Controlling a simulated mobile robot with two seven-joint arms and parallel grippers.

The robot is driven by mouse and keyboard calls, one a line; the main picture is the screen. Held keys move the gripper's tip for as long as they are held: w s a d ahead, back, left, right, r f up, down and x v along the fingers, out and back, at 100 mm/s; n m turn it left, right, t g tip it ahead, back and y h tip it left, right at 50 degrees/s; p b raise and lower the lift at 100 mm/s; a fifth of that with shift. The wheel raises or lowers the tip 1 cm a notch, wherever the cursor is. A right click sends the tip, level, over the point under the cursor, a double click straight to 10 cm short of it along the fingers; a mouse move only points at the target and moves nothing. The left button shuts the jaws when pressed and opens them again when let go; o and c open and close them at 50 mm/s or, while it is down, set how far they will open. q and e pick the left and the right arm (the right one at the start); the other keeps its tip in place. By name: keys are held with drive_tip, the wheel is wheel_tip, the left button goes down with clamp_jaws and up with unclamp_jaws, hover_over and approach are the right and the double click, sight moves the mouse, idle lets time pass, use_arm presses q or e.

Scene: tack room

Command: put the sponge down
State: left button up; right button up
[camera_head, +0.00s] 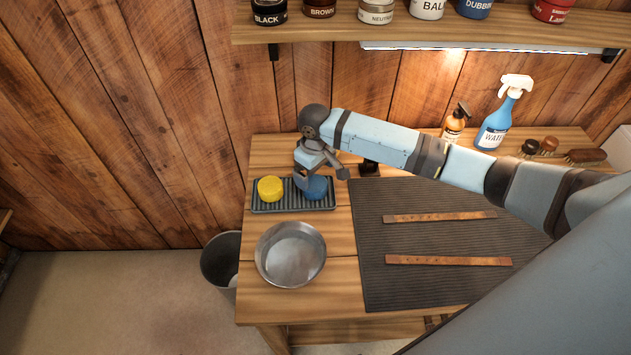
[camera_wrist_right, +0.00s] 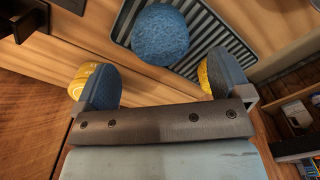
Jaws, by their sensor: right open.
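The round blue sponge (camera_head: 315,188) lies on the right part of a dark ribbed tray (camera_head: 292,207) on the wooden bench. It also shows in the right wrist view (camera_wrist_right: 160,35), beyond the fingers. A round yellow sponge (camera_head: 270,188) lies on the tray's left part. My right gripper (camera_head: 314,170) is over the tray by the blue sponge and hides part of it. In the wrist view the right gripper (camera_wrist_right: 158,82) has its fingers wide apart with nothing between them. My left gripper is not in view.
A metal bowl (camera_head: 290,254) stands in front of the tray. A dark ribbed mat (camera_head: 430,235) with two leather straps (camera_head: 448,260) lies to the right. Spray bottles (camera_head: 497,120) and brushes (camera_head: 585,156) stand at the back right. A shelf (camera_head: 420,28) with tins is above; a bin (camera_head: 220,262) stands left.

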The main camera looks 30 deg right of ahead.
sight(315, 183)
wheel_tip(315, 183, up, 6)
idle(0.4)
clamp_jaws()
drive_tip(key=shift+s, duration=0.1)
idle(1.2)
